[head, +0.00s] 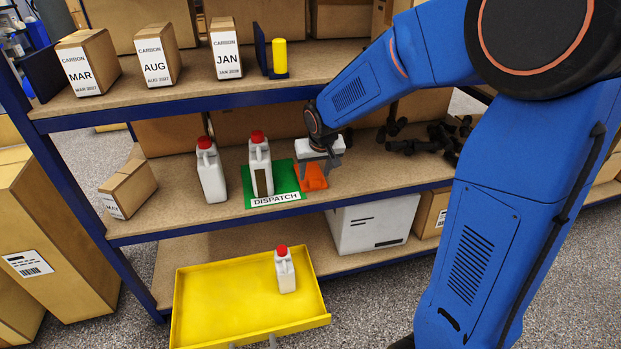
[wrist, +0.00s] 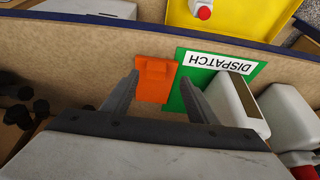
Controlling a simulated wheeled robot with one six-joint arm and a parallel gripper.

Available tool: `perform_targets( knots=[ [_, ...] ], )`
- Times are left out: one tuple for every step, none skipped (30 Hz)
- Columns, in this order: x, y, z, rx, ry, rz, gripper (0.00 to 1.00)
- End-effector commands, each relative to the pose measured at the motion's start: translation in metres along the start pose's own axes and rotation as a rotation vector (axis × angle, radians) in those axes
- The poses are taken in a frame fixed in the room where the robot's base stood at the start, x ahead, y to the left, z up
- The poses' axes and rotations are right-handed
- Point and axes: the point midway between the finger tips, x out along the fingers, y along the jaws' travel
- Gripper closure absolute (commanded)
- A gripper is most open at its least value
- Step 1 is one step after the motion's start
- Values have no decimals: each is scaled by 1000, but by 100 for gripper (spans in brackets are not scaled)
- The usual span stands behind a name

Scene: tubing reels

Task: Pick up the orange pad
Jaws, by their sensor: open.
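The orange pad (head: 311,177) lies on the middle shelf, against the right edge of the green dispatch mat (head: 287,196). In the wrist view the orange pad (wrist: 155,80) shows between the fingers, nearer the left one, with a raised block on it. My gripper (head: 318,168) is over the pad in the head view, and its body hides the pad's far part. In the wrist view my gripper (wrist: 163,98) is open and empty, its left finger close beside the pad and its right finger over the green mat. I cannot tell how high the fingertips are above the shelf.
A white bottle (head: 260,166) with a red cap stands on the green mat, close to my right finger in the wrist view. Another bottle (head: 211,172) stands left of it. Black fittings (head: 440,140) lie to the right. A yellow tray (head: 193,300) is below.

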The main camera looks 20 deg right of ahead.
Motion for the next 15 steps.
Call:
perform_targets(
  knots=[
    [4,0,0,0,0,0,47],
    [6,0,0,0,0,0,47],
    [8,0,0,0,-1,0,47],
    [9,0,0,0,-1,0,47],
    [10,0,0,0,-1,0,47],
    [11,0,0,0,-1,0,47],
    [12,1,0,0,-1,0,47],
    [13,1,0,0,-1,0,47],
    [15,2,-1,0,-1,0,47],
    [17,2,-2,1,-1,1,47],
    [19,3,-2,1,0,0,47],
    [23,4,-3,1,-1,1,47],
    [27,5,-4,2,-2,1,47],
    [31,6,-4,2,-2,1,47],
    [36,7,-6,2,-2,1,47]
  ],
)
